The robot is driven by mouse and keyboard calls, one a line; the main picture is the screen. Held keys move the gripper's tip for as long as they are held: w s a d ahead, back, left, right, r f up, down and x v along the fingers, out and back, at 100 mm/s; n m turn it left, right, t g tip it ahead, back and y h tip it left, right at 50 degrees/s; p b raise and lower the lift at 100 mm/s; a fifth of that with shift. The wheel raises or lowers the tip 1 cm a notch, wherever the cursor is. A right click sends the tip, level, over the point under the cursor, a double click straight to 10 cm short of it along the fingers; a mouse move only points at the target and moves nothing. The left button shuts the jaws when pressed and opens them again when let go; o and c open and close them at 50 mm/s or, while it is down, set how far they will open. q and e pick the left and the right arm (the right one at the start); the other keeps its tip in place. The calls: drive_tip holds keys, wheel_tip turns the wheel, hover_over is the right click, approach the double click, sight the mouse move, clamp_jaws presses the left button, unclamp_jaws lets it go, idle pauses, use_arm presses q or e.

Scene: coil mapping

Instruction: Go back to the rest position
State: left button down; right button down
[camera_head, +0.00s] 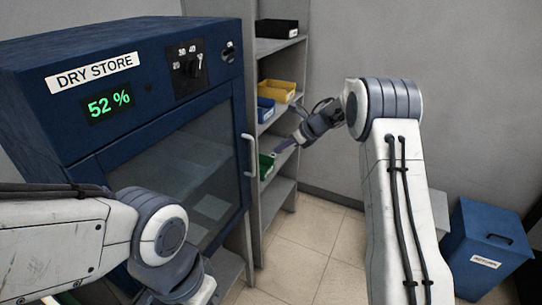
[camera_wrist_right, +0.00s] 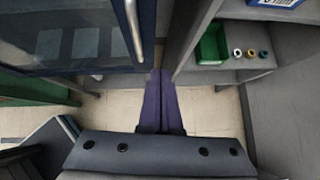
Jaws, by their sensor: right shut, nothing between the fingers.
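My right gripper (camera_head: 284,147) is in front of the open shelf unit, beside the cabinet's door handle. In the right wrist view its two purple fingers (camera_wrist_right: 160,74) lie together, shut and with nothing between them. They point at the gap between the blue cabinet and the shelf unit. My left arm comes in from the left in the head view and bends down in front of the cabinet. Its gripper is out of view.
The blue DRY STORE cabinet (camera_head: 150,100) reads 52 % and its glass door is shut, with a pale handle (camera_head: 250,155). The shelf unit (camera_head: 284,188) holds yellow (camera_head: 277,90), blue (camera_head: 265,109) and green (camera_wrist_right: 210,44) bins. Three small rings (camera_wrist_right: 250,53) sit beside the green bin. A blue box (camera_head: 487,245) stands right.

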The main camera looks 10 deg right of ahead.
drive_tip(key=s+a+r+m+t+h, duration=0.1)
drive_tip(key=s+a+r+m+t, duration=0.1)
drive_tip(key=a+r+m, duration=0.5)
drive_tip(key=s+a+r+m+t+h, duration=0.25)
drive_tip(key=a+r+m, duration=0.35)
drive_tip(key=m, duration=0.3)
drive_tip(key=s+f+m+g, duration=0.3)
drive_tip(key=s+m, duration=0.4)
drive_tip(key=s, duration=0.7)
drive_tip(key=s+a+f+m+g+h, duration=0.1)
drive_tip(key=s+f+m+g, duration=0.3)
drive_tip(key=s, duration=1)
drive_tip(key=s+a+f+m+g, duration=0.1)
drive_tip(key=s+f+m+g, duration=0.2)
drive_tip(key=s+m, duration=0.7)
drive_tip(key=s+g, duration=0.1)
drive_tip(key=s, duration=0.4)
drive_tip(key=shift+f+h, duration=0.25)
drive_tip(key=shift+h, duration=0.1)
drive_tip(key=shift+s, duration=0.1)
